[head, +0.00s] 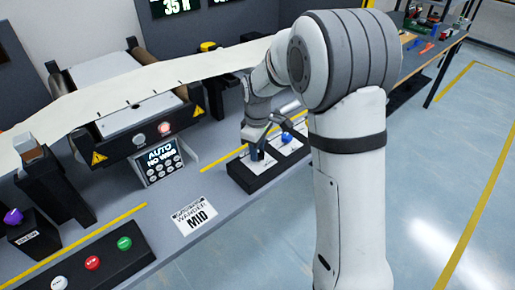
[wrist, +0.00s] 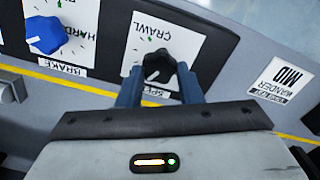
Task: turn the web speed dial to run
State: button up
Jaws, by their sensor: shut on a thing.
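The web speed dial is a black knob (wrist: 158,66) on a white label plate marked CRAWL and, partly hidden, SPEED. My gripper (wrist: 160,80) has its two blue fingers on either side of the knob and is shut on it. A white pointer line shows on the knob, aimed toward the lower left of the wrist view. The plate's other markings are partly cut off or covered, so I cannot read a RUN mark. In the head view my gripper (head: 257,150) reaches down onto the black control box (head: 263,180), and the knob is mostly hidden there.
A blue brake knob (wrist: 46,35) sits beside the dial; it also shows in the head view (head: 287,138). A WANDER MID card (head: 194,216) lies near the box. A screen reading AUTO NO WEB (head: 160,160) stands further left. Coloured push buttons (head: 92,263) are at the lower left.

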dwell(0.4)
jog(key=o, duration=1)
jog(key=shift+c, duration=0.2)
jog(key=shift+r, duration=3.9)
jog(key=shift+s+d+r, duration=0.15)
jog(key=s+d+r+m+t, duration=0.1)
jog(key=s+d+m, duration=0.2)
jog(key=s, duration=0.5)
jog(key=s+d+r+m+p, duration=0.1)
jog(key=s+d+m, duration=0.2)
jog(key=s+m, duration=0.2)
jog(key=s+d+r+m+t, duration=0.1)
jog(key=s+d+r+m, duration=0.1)
jog(key=s, duration=0.9)
jog(key=shift+d+m+t+p, duration=0.3)
jog(key=shift+d+m+p, duration=0.1)
jog(key=shift+d+m, duration=0.55)
